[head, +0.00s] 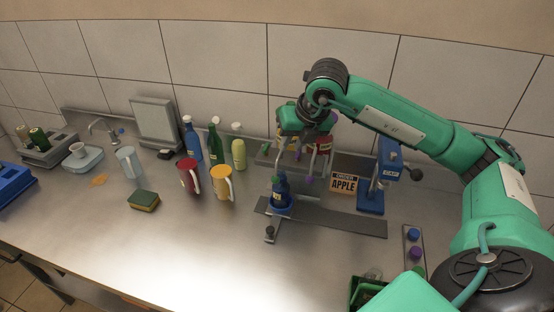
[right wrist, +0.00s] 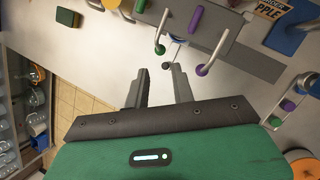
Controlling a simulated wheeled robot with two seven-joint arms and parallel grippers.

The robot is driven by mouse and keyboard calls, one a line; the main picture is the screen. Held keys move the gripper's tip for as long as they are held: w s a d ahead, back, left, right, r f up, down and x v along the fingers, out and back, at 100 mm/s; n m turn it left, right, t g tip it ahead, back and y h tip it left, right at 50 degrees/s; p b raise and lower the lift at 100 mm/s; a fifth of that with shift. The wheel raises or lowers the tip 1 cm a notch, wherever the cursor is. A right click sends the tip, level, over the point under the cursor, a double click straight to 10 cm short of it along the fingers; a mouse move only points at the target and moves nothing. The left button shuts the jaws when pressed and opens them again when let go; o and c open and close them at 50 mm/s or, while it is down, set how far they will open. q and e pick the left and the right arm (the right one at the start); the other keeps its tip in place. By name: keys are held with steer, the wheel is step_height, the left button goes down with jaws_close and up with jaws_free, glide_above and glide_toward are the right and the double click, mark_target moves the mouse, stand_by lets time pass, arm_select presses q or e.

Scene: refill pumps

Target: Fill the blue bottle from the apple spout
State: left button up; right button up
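A dark blue bottle (head: 281,188) stands upright on a blue base on the dark rail in the head view, below the left part of the spout rack (head: 264,157). A sign reading APPLE (head: 344,183) stands to the right. Curved spouts with green (right wrist: 160,50) and purple (right wrist: 196,19) parts show in the right wrist view; which is the apple spout I cannot tell. My right gripper (right wrist: 160,84) is above the rack, its fingers apart and nothing visible between them. Its fingertips are hidden in the head view. My left gripper is not in view.
Another blue bottle (head: 191,139), a green bottle (head: 215,143), a red mug (head: 187,177) and a yellow mug (head: 221,184) stand left of the rack. A blue stand (head: 371,200) is at right, near a button panel (head: 414,250). The front middle counter is clear.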

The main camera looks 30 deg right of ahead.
steer(key=p+x, duration=0.1)
steer(key=x, duration=0.3)
steer(key=p+x, duration=0.2)
steer(key=x, duration=0.1)
steer(key=p+x, duration=0.1)
steer(key=x, duration=0.3)
steer(key=shift+a+f+p, duration=0.25)
steer(key=shift+f+p, duration=0.05)
steer(key=shift+f, duration=0.05)
steer(key=shift+w+f, duration=0.2)
steer(key=shift+f, duration=0.3)
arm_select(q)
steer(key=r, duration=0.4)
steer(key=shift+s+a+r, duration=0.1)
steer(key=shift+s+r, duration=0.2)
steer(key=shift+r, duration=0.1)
arm_select(e)
steer(key=shift+w+f, duration=0.1)
steer(key=shift+f, duration=0.1)
